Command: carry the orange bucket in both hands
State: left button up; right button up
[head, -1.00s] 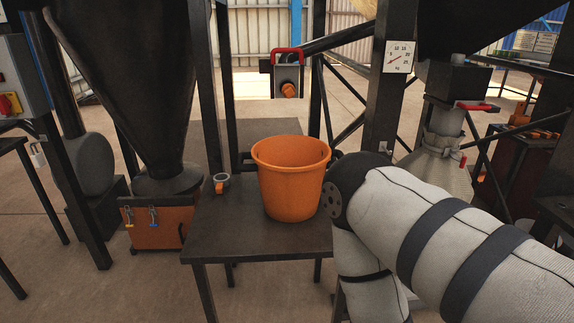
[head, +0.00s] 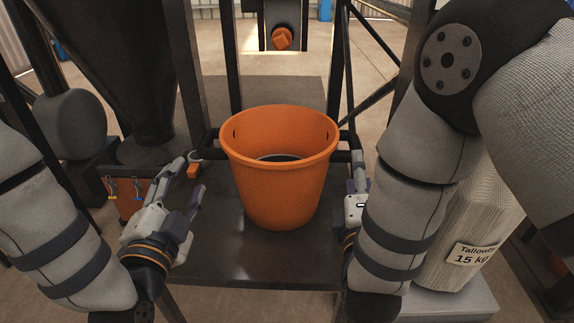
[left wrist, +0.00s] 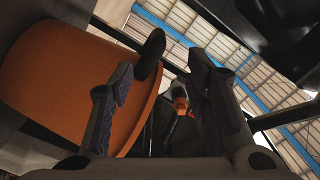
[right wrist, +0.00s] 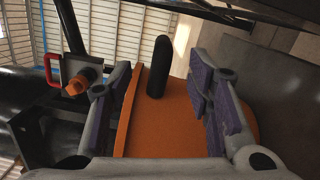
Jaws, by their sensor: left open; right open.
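The orange bucket (head: 283,185) stands upright on the dark table (head: 240,262), with a black handle on each side. Something dark shows inside it. My left gripper (head: 188,178) is open at the bucket's left, just short of the left handle (head: 208,146). In the left wrist view that handle (left wrist: 150,52) shows between and beyond the fingers, with the bucket (left wrist: 70,80) at left. My right gripper (head: 356,172) is at the bucket's right, close to the right handle. In the right wrist view it is open, with the handle (right wrist: 157,66) between and beyond its fingers; contact is not clear.
A sack labelled 15 kg (head: 470,235) stands at right behind my right arm. A dark hopper (head: 125,60) and frame posts stand behind the table. The table front is clear.

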aim_at(202, 142)
pick_arm(q)
jog(key=w, duration=0.4)
jog(key=w+d, duration=0.1)
jog(key=w, duration=0.7)
jog(key=shift+w+d+f, duration=0.1)
jog(key=shift+d, duration=0.15)
pick_arm(e)
jog(key=x, duration=1.2)
jog(key=shift+w+d+f, duration=0.1)
jog(key=shift+w, duration=0.05)
pick_arm(q)
jog(key=shift+c, duration=0.4)
pick_arm(e)
jog(key=shift+c, duration=0.2)
pick_arm(q)
grip_shut()
pick_arm(e)
grip_shut()
